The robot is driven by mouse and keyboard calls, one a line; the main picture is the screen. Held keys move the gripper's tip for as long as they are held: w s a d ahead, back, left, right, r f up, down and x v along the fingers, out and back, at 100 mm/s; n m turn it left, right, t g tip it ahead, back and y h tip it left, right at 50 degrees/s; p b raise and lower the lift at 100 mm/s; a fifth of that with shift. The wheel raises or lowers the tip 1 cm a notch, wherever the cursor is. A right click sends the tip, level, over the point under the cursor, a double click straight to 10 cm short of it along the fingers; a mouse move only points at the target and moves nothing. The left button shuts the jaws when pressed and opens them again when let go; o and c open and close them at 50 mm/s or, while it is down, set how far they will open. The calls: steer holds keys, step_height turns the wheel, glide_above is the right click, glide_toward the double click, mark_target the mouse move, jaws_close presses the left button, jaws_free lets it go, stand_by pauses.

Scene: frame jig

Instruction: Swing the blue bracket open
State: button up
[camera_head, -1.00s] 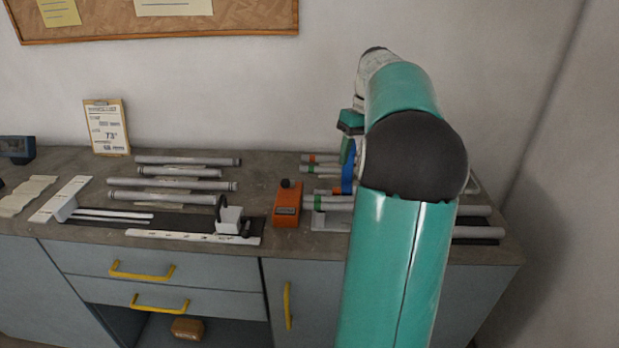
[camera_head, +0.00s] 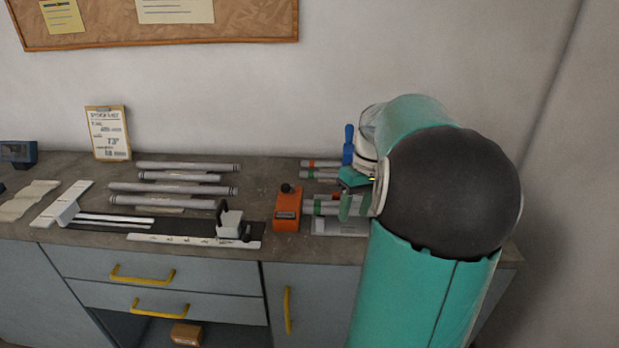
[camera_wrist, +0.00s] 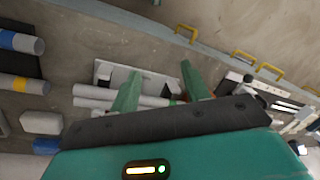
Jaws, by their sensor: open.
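The blue bracket (camera_head: 348,145) shows in the head view as a narrow upright blue piece at the back right of the bench, beside the banded tubes. My arm hides what lies to its right, and its lower end is partly covered. My gripper (camera_head: 350,203) is in front of the bracket and below it in the picture, apart from it. In the wrist view my gripper (camera_wrist: 160,72) is open, its two green fingers spread over grey tubes (camera_wrist: 155,101) and a pale plate (camera_wrist: 108,72). A blue part (camera_wrist: 45,146) shows at lower left there; I cannot tell whether it is the bracket.
An orange block (camera_head: 287,208) with a black knob stands left of my gripper. Several grey tubes (camera_head: 175,189) lie on the bench further left, behind a white slide fixture (camera_head: 195,238). A clipboard (camera_head: 107,133) leans at the back wall. Yellow handles (camera_head: 287,310) front the cabinet.

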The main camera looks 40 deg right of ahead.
step_height(320, 180, up, 11)
steer(key=d, duration=0.2)
steer(key=w+a+h, duration=0.2)
steer(key=w+a, duration=0.2)
steer(key=a, duration=0.8)
steer(key=shift+w+a+n, duration=0.2)
steer(key=shift+a+n, duration=0.05)
steer(key=shift+n, duration=0.15)
steer(key=shift+r, duration=0.1)
